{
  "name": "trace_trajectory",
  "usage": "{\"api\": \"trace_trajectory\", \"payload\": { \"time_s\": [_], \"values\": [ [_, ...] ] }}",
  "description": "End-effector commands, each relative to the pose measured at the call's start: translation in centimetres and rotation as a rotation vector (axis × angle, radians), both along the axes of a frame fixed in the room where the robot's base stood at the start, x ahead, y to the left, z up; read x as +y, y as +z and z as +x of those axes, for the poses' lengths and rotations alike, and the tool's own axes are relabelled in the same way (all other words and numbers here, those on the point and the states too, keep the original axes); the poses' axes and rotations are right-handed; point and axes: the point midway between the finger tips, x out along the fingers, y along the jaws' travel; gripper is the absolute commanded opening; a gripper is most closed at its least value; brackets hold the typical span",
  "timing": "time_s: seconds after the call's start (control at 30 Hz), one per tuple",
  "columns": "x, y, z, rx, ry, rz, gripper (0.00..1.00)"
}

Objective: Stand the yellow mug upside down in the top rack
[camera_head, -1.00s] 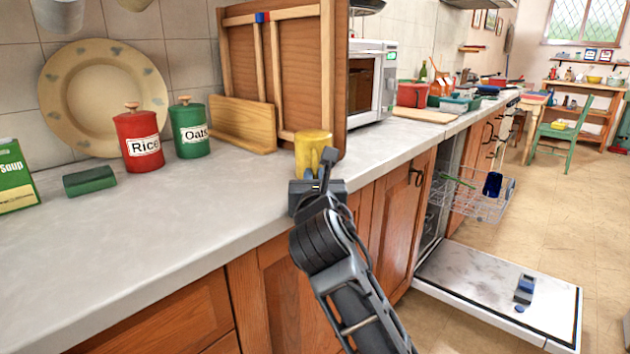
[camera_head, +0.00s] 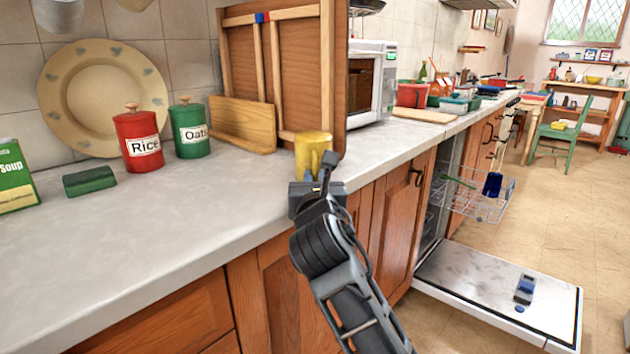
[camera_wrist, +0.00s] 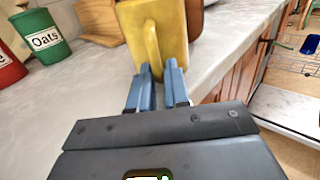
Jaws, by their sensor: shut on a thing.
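The yellow mug (camera_head: 311,152) stands near the front edge of the worktop. In the wrist view the mug (camera_wrist: 168,30) fills the top middle, with its handle facing the camera. My gripper (camera_head: 326,172) is at the mug's near side. In the wrist view the blue fingers of my gripper (camera_wrist: 160,80) are shut on the mug's handle. Whether the mug's base touches the worktop is hard to tell. The top rack (camera_head: 470,204) is pulled out of the open dishwasher at the right and holds a dark blue cup (camera_head: 492,185) and a green item.
The dishwasher door (camera_head: 470,290) is folded down with a blue-grey item on it. A wooden board frame (camera_head: 283,70) stands just behind the mug, with a microwave (camera_head: 380,80) beyond it. Rice (camera_head: 139,140) and Oats (camera_head: 190,128) canisters stand left. Floor right of the rack is clear.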

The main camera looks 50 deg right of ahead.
Motion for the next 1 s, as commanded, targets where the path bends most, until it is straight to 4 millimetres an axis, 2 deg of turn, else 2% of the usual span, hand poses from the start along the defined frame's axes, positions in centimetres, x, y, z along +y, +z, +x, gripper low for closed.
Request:
{"api": "trace_trajectory", "payload": {
  "time_s": [0.03, 0.17, 0.7, 0.73, 1.0],
  "values": [
    [0.0, -1.2, 0.0, 0.022, -0.003, 0.006, 0.0],
    [0.0, -1.7, 0.0, 0.028, -0.004, 0.007, 0.0],
    [0.0, -2.4, -0.1, 0.031, -0.004, 0.006, 0.0],
    [0.0, -2.5, -0.1, 0.031, -0.004, 0.006, 0.18],
    [0.0, -2.5, -0.1, 0.031, -0.004, 0.007, 0.44]
  ]
}}
